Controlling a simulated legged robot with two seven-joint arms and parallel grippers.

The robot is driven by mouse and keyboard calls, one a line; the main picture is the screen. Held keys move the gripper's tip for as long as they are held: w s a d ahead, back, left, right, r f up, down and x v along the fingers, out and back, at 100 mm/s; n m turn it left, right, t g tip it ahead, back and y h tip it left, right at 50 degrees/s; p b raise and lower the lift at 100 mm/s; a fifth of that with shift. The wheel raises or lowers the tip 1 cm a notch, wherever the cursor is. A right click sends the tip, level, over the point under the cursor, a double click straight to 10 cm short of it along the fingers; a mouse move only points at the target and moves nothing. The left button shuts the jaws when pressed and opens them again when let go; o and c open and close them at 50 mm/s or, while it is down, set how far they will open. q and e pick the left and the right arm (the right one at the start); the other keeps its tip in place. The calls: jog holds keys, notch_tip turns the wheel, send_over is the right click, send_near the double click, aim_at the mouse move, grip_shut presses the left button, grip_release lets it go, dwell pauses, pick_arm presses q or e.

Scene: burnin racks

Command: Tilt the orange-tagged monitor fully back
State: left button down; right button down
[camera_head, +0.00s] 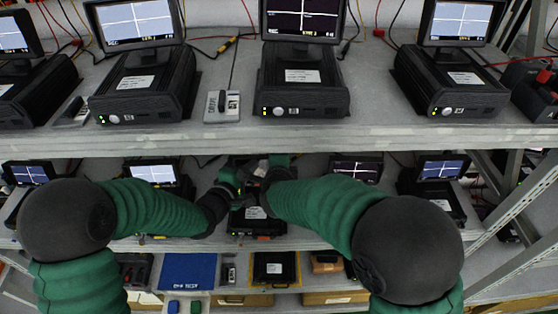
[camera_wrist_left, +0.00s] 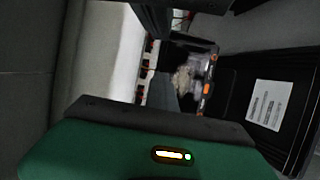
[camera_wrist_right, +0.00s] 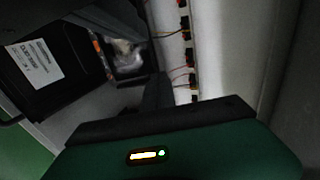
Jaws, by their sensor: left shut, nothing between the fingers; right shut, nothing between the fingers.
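The orange-tagged monitor stands on a black unit (camera_head: 256,212) in the middle of the lower shelf. In the head view my grippers largely hide its screen. The left wrist view shows its dark screen (camera_wrist_left: 190,76) with orange marks along the edge; the right wrist view shows part of it (camera_wrist_right: 125,55). The screen's exact tilt is unclear. My left gripper (camera_head: 229,181) is shut and empty at the monitor's left side. My right gripper (camera_head: 275,164) is shut and empty at its right side. I cannot tell whether either touches the screen.
Upper-shelf units stand above the arms, behind the shelf's front edge (camera_head: 300,138). Lower-shelf neighbours have lit screens left (camera_head: 153,174) and right (camera_head: 440,168). A blue mat (camera_head: 188,270) and a black case (camera_head: 274,267) lie on the bottom shelf. A metal upright (camera_head: 515,205) stands at right.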

jog(key=shift+w+f, duration=0.2)
jog(key=shift+w, duration=0.1)
jog(key=shift+d, duration=0.4)
jog(key=shift+w+d+f, duration=0.15)
jog(key=shift+w, duration=0.4)
pick_arm(q)
jog(key=shift+s+d, duration=0.1)
jog(key=shift+d, duration=0.3)
pick_arm(e)
jog(key=shift+a, duration=0.2)
pick_arm(q)
jog(key=c, duration=2.2)
grip_release()
jog(key=shift+a, duration=0.1)
jog(key=c, duration=1.6)
grip_release()
jog(key=shift+a, duration=0.1)
jog(key=shift+c, duration=0.2)
pick_arm(e)
jog(key=shift+a, duration=0.15)
